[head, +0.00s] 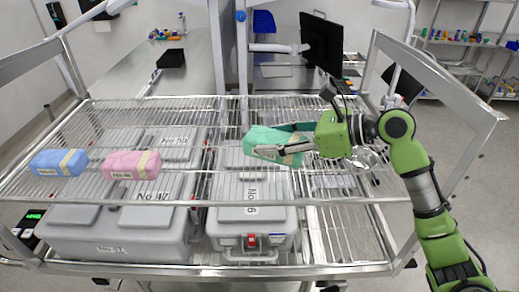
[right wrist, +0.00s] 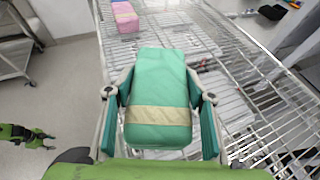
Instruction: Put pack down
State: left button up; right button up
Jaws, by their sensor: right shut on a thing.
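My right gripper (head: 290,145) is shut on a teal wrapped pack (head: 262,142) with a tan band. In the right wrist view the teal pack (right wrist: 158,85) sits between the two fingers of my right gripper (right wrist: 160,112). The pack is over the upper wire shelf (head: 190,190) of a metal cart; I cannot tell whether it touches the wires. A pink pack (head: 120,166) and a blue pack (head: 48,163) lie on that shelf to the left. My left gripper (right wrist: 40,136) shows small at the left of the right wrist view; its fingers are unclear.
Grey lidded boxes (head: 120,232) stand on the lower shelf under the wires. The upper shelf is bare between the pink and teal packs. A metal side frame (head: 440,75) rises at the cart's right. A monitor (head: 321,43) stands on a bench behind.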

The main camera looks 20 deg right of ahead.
aim_at(304, 156)
jog(key=f, duration=0.1)
jog(key=w+a+f, duration=0.1)
jog(key=w+f, duration=0.1)
jog(key=shift+w+a+f+p, duration=0.1)
jog(key=shift+a+p, duration=0.25)
jog(key=shift+a+f, duration=0.1)
jog(key=shift+f, duration=0.1)
jog(key=f, duration=0.1)
jog(key=f+p, duration=0.2)
jog(key=shift+w+a+f, duration=0.1)
jog(key=shift+w+a, duration=0.1)
jog(key=shift+a, duration=0.05)
jog(key=shift+f, duration=0.4)
jog(key=o, duration=1.3)
pick_arm(q)
jog(key=w+r, duration=0.2)
jog(key=r, duration=0.1)
pick_arm(e)
jog(key=b+v, duration=0.3)
jog(key=v, duration=0.8)
jog(key=shift+b, duration=0.35)
pick_arm(q)
jog(key=shift+f, duration=1.85)
pick_arm(e)
jog(key=shift+s+d+r, duration=0.3)
jog(key=shift+d+r, duration=0.05)
jog(key=shift+d, duration=0.05)
